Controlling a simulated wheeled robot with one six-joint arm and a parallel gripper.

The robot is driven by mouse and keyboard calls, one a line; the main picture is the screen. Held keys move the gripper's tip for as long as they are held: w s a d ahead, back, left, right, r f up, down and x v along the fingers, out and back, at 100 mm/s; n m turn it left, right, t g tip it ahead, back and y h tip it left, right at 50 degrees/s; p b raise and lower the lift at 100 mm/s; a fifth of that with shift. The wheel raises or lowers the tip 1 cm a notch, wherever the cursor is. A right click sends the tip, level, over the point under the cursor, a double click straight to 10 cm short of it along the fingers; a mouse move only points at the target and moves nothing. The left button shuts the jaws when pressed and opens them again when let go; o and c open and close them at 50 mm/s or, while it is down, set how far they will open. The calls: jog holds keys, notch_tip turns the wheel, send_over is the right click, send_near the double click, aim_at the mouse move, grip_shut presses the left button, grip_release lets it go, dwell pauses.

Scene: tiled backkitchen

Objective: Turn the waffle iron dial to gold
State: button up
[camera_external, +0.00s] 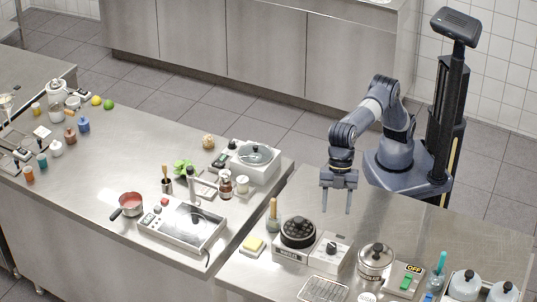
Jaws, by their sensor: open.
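The waffle iron (297,232) stands on the right counter, with a round black ridged top on a pale base with a dark label on its front. A pale control box (321,258) sits directly to its right. A dark dial (332,248) is on top of that box. The dial's setting and any gold mark are too small to read. My gripper (336,211) points down above the counter, behind the dial and higher than it. Its two fingers are apart with nothing between them, and they touch nothing.
To the dial's right are a lidded metal pot (375,262) and a panel with a green switch and OFF sign (404,281). A wire rack (323,290) lies in front. A brush in a holder (273,217) and a yellow sponge (252,245) are left. The counter behind the dial is clear.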

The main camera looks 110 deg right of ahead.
aim_at(332, 244)
jog(key=shift+n, duration=0.4)
jog(key=b+x, duration=0.1)
jog(key=x, duration=1.1)
jog(key=shift+w+d+f+b, duration=0.1)
jog(key=shift+f+b, duration=0.1)
jog(key=shift+b, duration=0.2)
jog(key=shift+c, duration=0.3)
jog(key=c, duration=0.9)
